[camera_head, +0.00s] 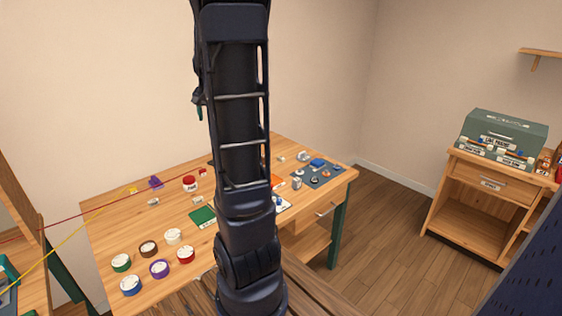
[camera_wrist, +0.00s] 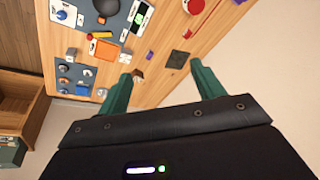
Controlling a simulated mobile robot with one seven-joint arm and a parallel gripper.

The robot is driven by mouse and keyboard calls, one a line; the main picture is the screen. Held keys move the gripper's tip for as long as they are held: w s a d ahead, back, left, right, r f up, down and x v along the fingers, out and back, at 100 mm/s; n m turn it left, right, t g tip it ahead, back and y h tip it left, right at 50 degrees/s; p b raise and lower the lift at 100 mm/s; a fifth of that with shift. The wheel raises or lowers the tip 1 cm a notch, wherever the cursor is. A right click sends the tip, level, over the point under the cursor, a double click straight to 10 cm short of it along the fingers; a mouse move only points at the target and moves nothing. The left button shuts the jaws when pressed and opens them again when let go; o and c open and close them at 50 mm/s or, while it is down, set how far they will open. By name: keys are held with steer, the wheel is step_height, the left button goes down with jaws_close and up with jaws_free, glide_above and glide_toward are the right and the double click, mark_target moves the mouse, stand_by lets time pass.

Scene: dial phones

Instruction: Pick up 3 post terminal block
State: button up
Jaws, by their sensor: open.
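My gripper (camera_wrist: 160,72) is open and empty in the wrist view, its two green fingers spread above the table's edge. A small brown piece (camera_wrist: 138,75) lies close to the left fingertip, and a small grey block (camera_wrist: 125,58) sits just beyond it. A dark square pad (camera_wrist: 179,59) lies near the right fingertip. I cannot tell for sure which small part is the 3 post terminal block. In the head view my arm crosses the middle and hides part of the table.
The wooden table (camera_head: 105,217) holds several tape rolls, such as a purple one (camera_head: 159,268), at the front left. A grey mat with small parts (camera_head: 318,175) lies at the right. A cabinet with a toolbox (camera_head: 503,130) stands far right. Floor between is clear.

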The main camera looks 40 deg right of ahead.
steer(key=w+d+f+m, duration=0.2)
steer(key=w+d+f, duration=0.1)
steer(key=d, duration=0.2)
steer(key=w+d+f+m, duration=0.1)
steer(key=w+d+f, duration=0.2)
steer(key=d, duration=0.2)
steer(key=m+g+h, duration=0.3)
steer(key=m+g, duration=0.1)
steer(key=m, duration=0.2)
glide_toward(281, 158)
steer(key=x, duration=0.9)
steer(key=shift+w+d+r, duration=0.1)
steer(key=shift+w, duration=0.1)
steer(key=c, duration=1.1)
steer(key=shift+o, duration=0.2)
steer(key=shift+r, duration=0.15)
